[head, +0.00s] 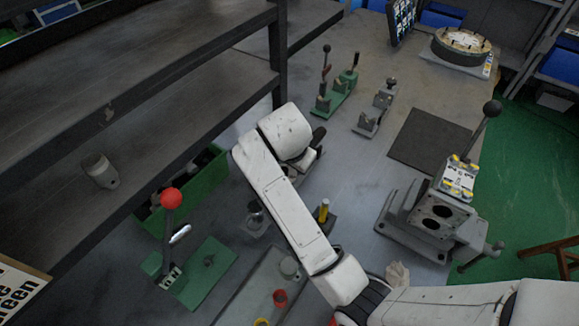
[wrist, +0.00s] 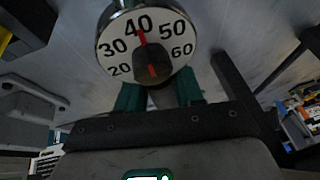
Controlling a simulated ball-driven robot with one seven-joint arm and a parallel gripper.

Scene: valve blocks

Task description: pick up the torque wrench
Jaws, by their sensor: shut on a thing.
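The torque wrench shows in the wrist view as a round white dial (wrist: 112,50) with black numbers from 20 to 60, a red pointer and a dark centre knob. My gripper (wrist: 158,94) has its two dark green fingers on either side of a part just below the dial and is shut on it. The rest of the wrench is hidden. In the head view my arm's white end covers most of the gripper, and I cannot make out the wrench there.
A dark metal shelf (head: 150,100) stands close on the left. A green block with a red-ball lever (head: 171,199) is at lower left, and a grey valve block with a black-knob lever (head: 440,215) at right. Green and grey lever blocks (head: 340,95) stand behind the arm.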

